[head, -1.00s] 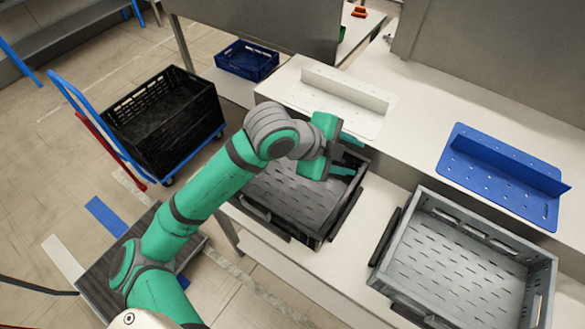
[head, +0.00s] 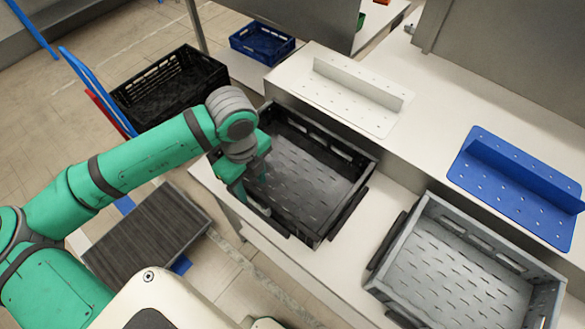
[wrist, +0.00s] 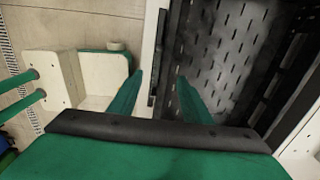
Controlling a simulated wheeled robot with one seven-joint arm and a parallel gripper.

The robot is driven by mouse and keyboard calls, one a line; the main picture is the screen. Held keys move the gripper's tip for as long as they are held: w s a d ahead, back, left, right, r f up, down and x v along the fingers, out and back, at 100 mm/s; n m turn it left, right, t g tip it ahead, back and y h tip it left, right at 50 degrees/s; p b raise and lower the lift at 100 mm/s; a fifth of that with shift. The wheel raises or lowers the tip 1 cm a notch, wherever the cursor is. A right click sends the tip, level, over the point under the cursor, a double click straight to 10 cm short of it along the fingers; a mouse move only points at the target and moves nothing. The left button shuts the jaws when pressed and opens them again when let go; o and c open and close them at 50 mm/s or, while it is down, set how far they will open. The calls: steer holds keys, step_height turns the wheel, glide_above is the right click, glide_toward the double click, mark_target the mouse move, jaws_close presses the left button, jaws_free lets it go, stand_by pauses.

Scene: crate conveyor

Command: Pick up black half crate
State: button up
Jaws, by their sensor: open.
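The black half crate (head: 310,178) sits empty on the white bench, left of a grey crate. In the head view my gripper (head: 252,200) is at the crate's near left side, pointing down. The wrist view shows the gripper (wrist: 159,76) open, its two green fingers apart. The crate's dark side wall and handle (wrist: 157,70) show in the gap between them. The right finger is over the slotted crate floor (wrist: 225,50), and the left finger is outside the crate. I cannot tell whether either finger touches the wall.
The grey crate (head: 395,262) stands to the right on the bench. A white angled plate (head: 350,90) and a blue one (head: 510,185) lie on the raised shelf behind. Black crates (head: 165,85) on a trolley and a blue crate (head: 262,42) are farther back left.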

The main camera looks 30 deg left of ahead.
mark_target(256, 194)
steer(key=shift+w+f, duration=0.15)
steer(key=shift+f, duration=0.5)
steer(key=shift+d+f, duration=0.25)
steer(key=shift+f, duration=1.05)
steer(key=shift+d+f, duration=0.2)
steer(key=shift+f, duration=1.1)
steer(key=shift+c, duration=0.2)
jaws_close()
steer(key=shift+a, duration=0.1)
